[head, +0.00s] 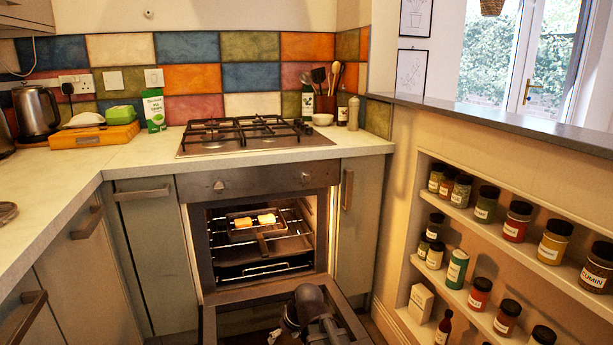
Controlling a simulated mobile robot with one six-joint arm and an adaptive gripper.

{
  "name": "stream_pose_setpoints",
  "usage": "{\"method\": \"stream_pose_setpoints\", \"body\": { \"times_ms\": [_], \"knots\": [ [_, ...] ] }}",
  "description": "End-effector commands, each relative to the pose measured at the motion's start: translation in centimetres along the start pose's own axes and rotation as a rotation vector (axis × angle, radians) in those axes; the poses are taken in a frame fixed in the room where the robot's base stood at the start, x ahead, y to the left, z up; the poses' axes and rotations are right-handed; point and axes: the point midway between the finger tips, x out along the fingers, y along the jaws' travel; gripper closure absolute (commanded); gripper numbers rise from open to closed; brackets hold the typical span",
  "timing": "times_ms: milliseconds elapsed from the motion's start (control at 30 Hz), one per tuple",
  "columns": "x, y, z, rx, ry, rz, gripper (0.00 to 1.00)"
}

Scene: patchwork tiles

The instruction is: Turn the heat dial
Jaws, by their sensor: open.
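The oven (258,181) is under the hob, and its front panel carries two knobs. The left dial (219,186) and the right dial (304,178) are both small and round; their markings are too small to read, so I cannot tell which one sets the heat. The oven door (348,318) is folded down open. Inside the lit oven, a tray (255,234) with pale golden pieces of food sits on a rack. Dark links of my arm show at the bottom centre, over the open door. My gripper's fingers are not visible.
A gas hob (250,133) is set in the pale worktop above the oven. The open door takes up floor space in front. Spice shelves (490,222) line the right wall, and cabinets with bar handles stand on the left. The space directly before the dials is clear.

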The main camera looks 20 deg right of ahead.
Motion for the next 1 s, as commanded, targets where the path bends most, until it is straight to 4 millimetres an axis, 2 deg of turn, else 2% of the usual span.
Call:
{"method": "stream_pose_setpoints", "body": {
  "times_ms": [33, 267, 467, 600, 800, 1000],
  "knots": [
    [-1.0, -0.2, -2.6, -0.024, 0.068, -0.035, 0.14],
    [-4.8, -0.2, -12.0, -0.112, 0.413, -0.137, 0.14],
    [-9.7, 1.6, -19.4, -0.126, 0.712, -0.134, 0.14],
    [-13.6, 4.2, -23.8, -0.1, 0.903, -0.082, 0.14],
    [-19.0, 9.1, -28.7, -0.014, 1.126, 0.048, 0.14],
    [-22.7, 13.9, -31.0, 0.091, 1.244, 0.186, 0.14]
  ]
}}
